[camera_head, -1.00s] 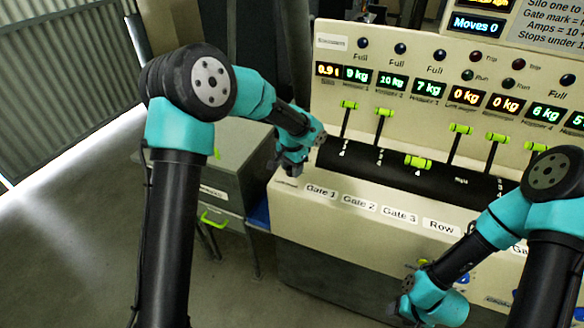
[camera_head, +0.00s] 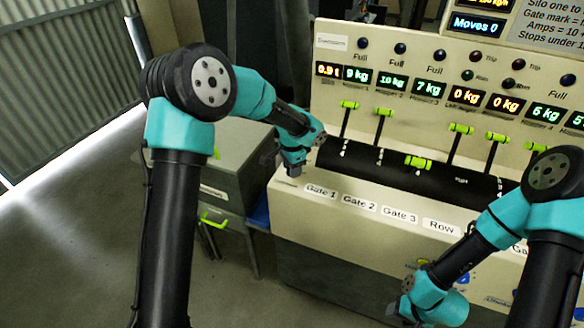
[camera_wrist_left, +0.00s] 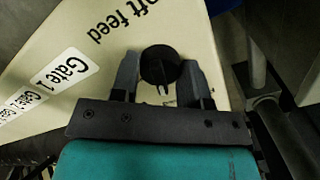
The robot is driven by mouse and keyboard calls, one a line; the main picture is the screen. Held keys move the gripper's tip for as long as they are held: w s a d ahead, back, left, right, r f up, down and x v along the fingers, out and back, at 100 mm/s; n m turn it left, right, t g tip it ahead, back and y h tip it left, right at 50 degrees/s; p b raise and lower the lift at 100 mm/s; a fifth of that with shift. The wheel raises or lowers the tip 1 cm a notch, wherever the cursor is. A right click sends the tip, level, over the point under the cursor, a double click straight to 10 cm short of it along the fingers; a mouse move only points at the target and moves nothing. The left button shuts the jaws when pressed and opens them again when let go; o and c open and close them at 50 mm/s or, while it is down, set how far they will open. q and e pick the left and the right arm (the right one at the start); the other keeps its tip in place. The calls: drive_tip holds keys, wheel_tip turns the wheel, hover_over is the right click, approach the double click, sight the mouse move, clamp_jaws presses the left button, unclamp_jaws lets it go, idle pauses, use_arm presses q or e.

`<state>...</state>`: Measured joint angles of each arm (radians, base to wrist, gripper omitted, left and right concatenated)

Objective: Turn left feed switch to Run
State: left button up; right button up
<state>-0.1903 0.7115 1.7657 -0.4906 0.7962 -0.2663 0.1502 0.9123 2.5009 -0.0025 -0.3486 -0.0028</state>
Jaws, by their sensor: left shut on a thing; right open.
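The left feed switch (camera_wrist_left: 160,66) is a round black knob on the cream console face. It shows in the left wrist view beside the lettering "ft feed" (camera_wrist_left: 115,20). My left gripper (camera_wrist_left: 165,72) is shut on the knob, one finger on each side of it. In the head view my left gripper (camera_head: 290,168) is at the left end of the console, and the knob is hidden there. The knob's Run mark cannot be made out. My right gripper (camera_head: 408,298) is low at the right, in front of the console, open and away from the switch.
The console (camera_head: 300,200) carries several green-handled levers (camera_head: 348,105) above the Gate labels (camera_head: 320,190). Lit displays (camera_head: 357,75) read kilograms. A grey cabinet (camera_head: 215,185) with a green handle (camera_head: 213,218) stands left of the console. The floor at left is clear.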

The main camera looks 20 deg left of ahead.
use_arm(q)
drive_tip(key=m, duration=0.4)
drive_tip(key=shift+m, duration=2.3)
drive_tip(key=o, duration=0.9)
wheel_tip(320, 180, up, 17)
drive_tip(key=shift+r, duration=0.2)
